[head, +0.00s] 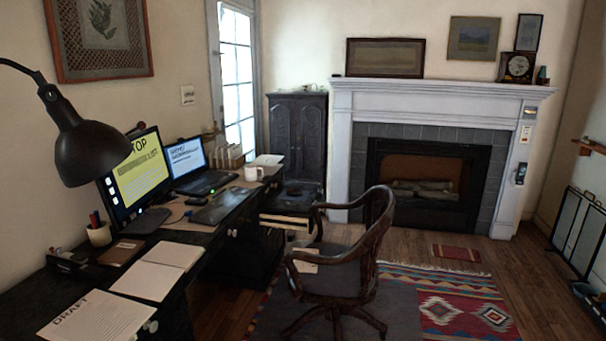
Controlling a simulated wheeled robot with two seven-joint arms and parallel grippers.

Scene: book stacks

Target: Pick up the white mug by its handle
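A small white mug (251,174) stands upright near the far end of the dark desk (190,238), beyond the laptop. It is small in the head view. Its handle seems to be on its right side, at about (261,173). Neither of my grippers shows in the head view.
A black lamp (90,145) leans over the desk's left side. A monitor (137,175), laptop (205,180), pen cup (99,234) and papers (158,270) crowd the desktop. A wooden armchair (345,265) stands right of the desk on a patterned rug (455,305). Wooden floor is open farther right.

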